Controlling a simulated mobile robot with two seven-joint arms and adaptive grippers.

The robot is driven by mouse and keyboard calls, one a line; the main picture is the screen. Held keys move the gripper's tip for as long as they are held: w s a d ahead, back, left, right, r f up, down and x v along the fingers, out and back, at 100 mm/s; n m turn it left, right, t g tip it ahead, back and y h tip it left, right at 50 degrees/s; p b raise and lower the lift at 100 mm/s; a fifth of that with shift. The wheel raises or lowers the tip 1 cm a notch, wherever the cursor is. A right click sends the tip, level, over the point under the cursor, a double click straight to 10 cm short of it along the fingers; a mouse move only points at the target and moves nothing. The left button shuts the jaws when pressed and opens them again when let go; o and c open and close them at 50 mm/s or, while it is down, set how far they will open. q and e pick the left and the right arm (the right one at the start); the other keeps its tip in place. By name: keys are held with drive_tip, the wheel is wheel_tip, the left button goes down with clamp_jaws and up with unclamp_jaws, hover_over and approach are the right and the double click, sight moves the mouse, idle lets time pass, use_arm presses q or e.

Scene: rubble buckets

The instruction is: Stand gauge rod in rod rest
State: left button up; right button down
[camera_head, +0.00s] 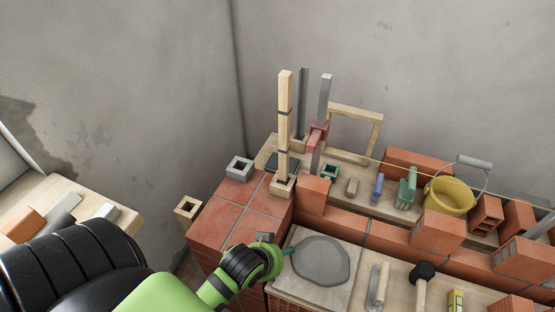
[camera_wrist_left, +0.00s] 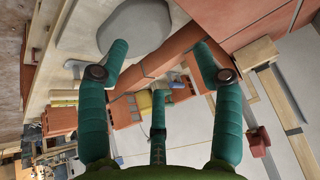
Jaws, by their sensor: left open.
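The gauge rod (camera_head: 285,120) is a tall pale wooden bar with dark bands. It stands upright in the head view, its foot in a square wooden socket, which looks like the rod rest (camera_head: 283,187), on the tiled brick pier. The rod (camera_wrist_left: 299,146) also shows at the right of the left wrist view. My left gripper (camera_head: 284,250) is low in front of the pier, beside the mortar board and apart from the rod. In the left wrist view its teal fingers (camera_wrist_left: 158,75) are spread, with nothing held between them. My right gripper is out of view.
A grey square socket (camera_head: 239,168) sits on the pier left of the rod. A red clamp (camera_head: 317,136) is on a metal post behind. A mortar board (camera_head: 302,286), trowel (camera_head: 378,287), mallet (camera_head: 423,276), bricks and yellow bucket (camera_head: 449,197) crowd the right. Space above the pier's front is clear.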

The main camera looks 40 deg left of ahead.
use_arm(q)
drive_tip(key=w+a+r+n+t+y, duration=0.1)
drive_tip(key=w+a+r+t, duration=0.15)
drive_tip(key=w+r, duration=0.2)
drive_tip(key=w+a+r+n+t, duration=0.1)
drive_tip(key=w+a+r+t, duration=0.15)
drive_tip(key=w, duration=0.25)
drive_tip(key=n+t+y+p, duration=0.1)
drive_tip(key=n+t+y, duration=0.15)
drive_tip(key=t, duration=0.35)
approach(285, 133)
drive_tip(key=shift+m+y, duration=0.25)
drive_tip(key=shift+m, duration=0.2)
drive_tip(key=x, duration=0.4)
drive_tip(key=shift+w+f, duration=0.2)
drive_tip(key=shift+w, duration=0.15)
drive_tip(key=p+x, duration=0.1)
drive_tip(key=x, duration=0.4)
drive_tip(key=shift+w+r, duration=0.1)
drive_tip(key=shift+w, duration=0.15)
drive_tip(key=shift+w+a, duration=0.15)
drive_tip(key=shift+w, duration=0.4)
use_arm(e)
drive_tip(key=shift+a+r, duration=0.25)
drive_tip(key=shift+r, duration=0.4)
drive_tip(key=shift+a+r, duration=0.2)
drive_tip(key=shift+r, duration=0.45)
